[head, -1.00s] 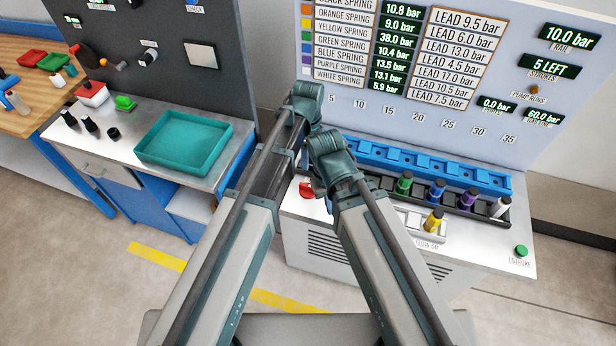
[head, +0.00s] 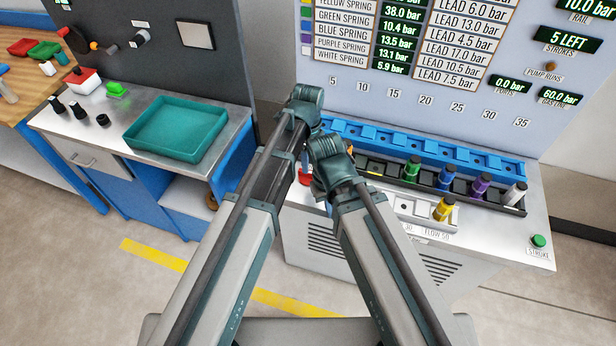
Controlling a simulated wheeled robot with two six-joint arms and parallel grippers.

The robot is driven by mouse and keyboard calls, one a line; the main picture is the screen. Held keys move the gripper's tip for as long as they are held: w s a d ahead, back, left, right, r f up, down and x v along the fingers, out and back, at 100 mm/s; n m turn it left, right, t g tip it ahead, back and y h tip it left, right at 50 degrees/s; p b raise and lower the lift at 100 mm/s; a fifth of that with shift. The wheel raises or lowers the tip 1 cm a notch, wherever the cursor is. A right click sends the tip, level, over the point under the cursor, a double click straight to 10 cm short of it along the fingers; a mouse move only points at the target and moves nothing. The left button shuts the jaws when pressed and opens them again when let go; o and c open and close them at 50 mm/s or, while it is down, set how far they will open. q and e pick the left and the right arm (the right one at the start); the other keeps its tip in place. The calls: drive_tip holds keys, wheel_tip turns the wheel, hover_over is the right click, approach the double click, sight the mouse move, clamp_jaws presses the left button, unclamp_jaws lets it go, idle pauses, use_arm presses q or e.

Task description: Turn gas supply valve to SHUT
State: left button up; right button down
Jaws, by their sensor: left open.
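A red part (head: 305,178), perhaps a knob or lever, shows at the left end of the test bench, partly hidden behind my arm links; I cannot tell whether it is the gas supply valve. On the dark panel at upper left are an orange and black fitting (head: 75,40) and a grey and black knob (head: 139,38); their labels are too small to read. My left arm rises from below, and its gripper, around the dark links (head: 320,187), is open and mostly hidden. My right gripper cannot be made out behind the arm links.
A teal tray (head: 133,135) and black knobs (head: 78,110) are on the left bench. The test bench (head: 480,250) carries a blue rack (head: 480,160), several coloured cartridges and a green stroke button (head: 538,240). The floor between the benches is open, with a yellow line (head: 150,254).

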sight(308, 175)
use_arm(q)
wheel_tip(308, 175, down, 5)
drive_tip(key=b, duration=0.3)
drive_tip(key=shift+r+b, duration=0.1)
drive_tip(key=shift+b, duration=0.25)
clamp_jaws()
